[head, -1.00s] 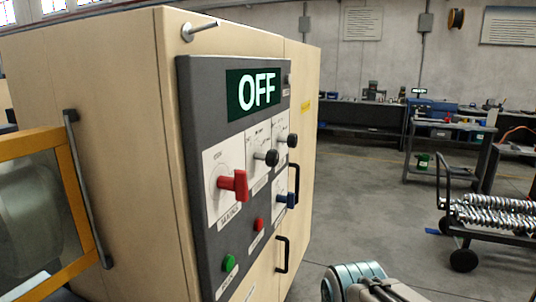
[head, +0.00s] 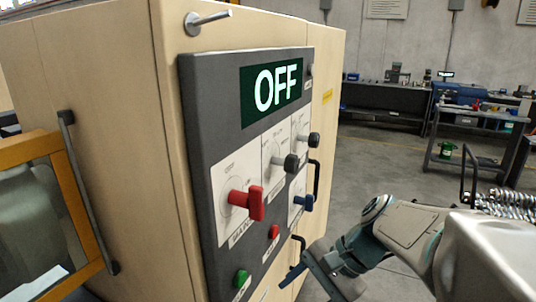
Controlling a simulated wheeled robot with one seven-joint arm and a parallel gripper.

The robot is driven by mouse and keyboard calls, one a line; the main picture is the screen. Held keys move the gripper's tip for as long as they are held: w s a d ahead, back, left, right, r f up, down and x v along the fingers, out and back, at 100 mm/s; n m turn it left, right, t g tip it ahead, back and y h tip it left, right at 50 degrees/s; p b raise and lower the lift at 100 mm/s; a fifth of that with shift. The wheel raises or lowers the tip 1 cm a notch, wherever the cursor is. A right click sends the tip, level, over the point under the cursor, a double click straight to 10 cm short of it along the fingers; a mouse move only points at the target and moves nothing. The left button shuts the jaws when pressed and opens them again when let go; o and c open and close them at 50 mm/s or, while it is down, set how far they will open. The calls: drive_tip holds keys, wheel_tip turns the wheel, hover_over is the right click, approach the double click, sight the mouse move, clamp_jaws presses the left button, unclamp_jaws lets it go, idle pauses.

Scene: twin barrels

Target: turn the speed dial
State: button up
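The dark control panel (head: 205,150) on the beige cabinet carries two black knobs, the nearer one (head: 291,163) left of and below the farther one (head: 314,140). A blue knob (head: 304,202) sits below them, and a red handle (head: 248,203) is at the left. The small labels are too blurred to tell which knob is the speed dial. The display (head: 270,88) reads OFF. My gripper (head: 312,277) is below and right of the blue knob, apart from the knobs.
A green button (head: 241,278) and a red button (head: 273,232) sit low on the panel. Cabinet handles (head: 316,178) stick out beyond it. A metal peg (head: 207,21) juts out above. An orange-framed door (head: 50,220) stands at left. Floor is open behind my arm.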

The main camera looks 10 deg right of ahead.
drive_tip(key=w+d+r+m+t+y+p, duration=0.25)
drive_tip(key=w+r+m+y, duration=0.2)
drive_tip(key=r, duration=0.35)
drive_tip(key=m+t+y+p, duration=0.1)
drive_tip(key=m+t+y, duration=0.2)
drive_tip(key=m+t, duration=0.4)
approach(297, 166)
drive_tip(key=p+x, duration=0.3)
drive_tip(key=x, duration=0.8)
drive_tip(key=shift+a+p, duration=0.1)
drive_tip(key=shift+p, duration=0.2)
drive_tip(key=c, duration=1)
